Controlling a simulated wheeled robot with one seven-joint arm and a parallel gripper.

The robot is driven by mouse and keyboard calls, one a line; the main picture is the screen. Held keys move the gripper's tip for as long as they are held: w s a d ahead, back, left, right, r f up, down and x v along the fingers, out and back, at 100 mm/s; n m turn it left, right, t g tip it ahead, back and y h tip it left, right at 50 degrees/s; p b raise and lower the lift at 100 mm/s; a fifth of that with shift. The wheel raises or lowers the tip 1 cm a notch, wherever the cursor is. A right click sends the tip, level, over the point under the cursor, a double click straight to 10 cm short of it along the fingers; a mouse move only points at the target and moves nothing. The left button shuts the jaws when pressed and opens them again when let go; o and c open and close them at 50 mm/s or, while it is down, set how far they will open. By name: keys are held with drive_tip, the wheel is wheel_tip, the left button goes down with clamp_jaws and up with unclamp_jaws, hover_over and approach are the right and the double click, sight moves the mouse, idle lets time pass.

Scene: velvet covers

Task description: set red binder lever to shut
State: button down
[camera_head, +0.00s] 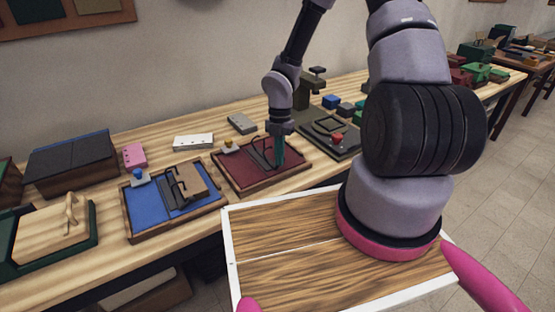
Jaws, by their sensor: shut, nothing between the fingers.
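The red binder (292,160) lies open on the wooden table, a dark red panel in a brown frame with a dark ring mechanism (260,156) across its middle. A small yellow-topped lever (228,145) sits near its back left edge. I cannot tell from this view whether the lever is up or down. My gripper (280,162) points down over the right-middle part of the red binder, beside the ring mechanism and to the right of the lever. Its fingers are shut and empty. Whether they touch the binder is unclear, and they hide part of the panel.
A blue binder (143,208) with its own lever and a brown block lies left. White (193,142) and grey (241,123) blocks lie behind. My own body fills the front.

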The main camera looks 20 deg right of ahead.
drive_tip(key=shift+w+d+f, duration=0.15)
drive_tip(key=shift+d+f, duration=0.1)
drive_tip(key=shift+d, duration=0.3)
drive_tip(key=shift+w+d+f, duration=0.1)
drive_tip(key=shift+d+f, duration=0.1)
drive_tip(key=shift+d, duration=0.3)
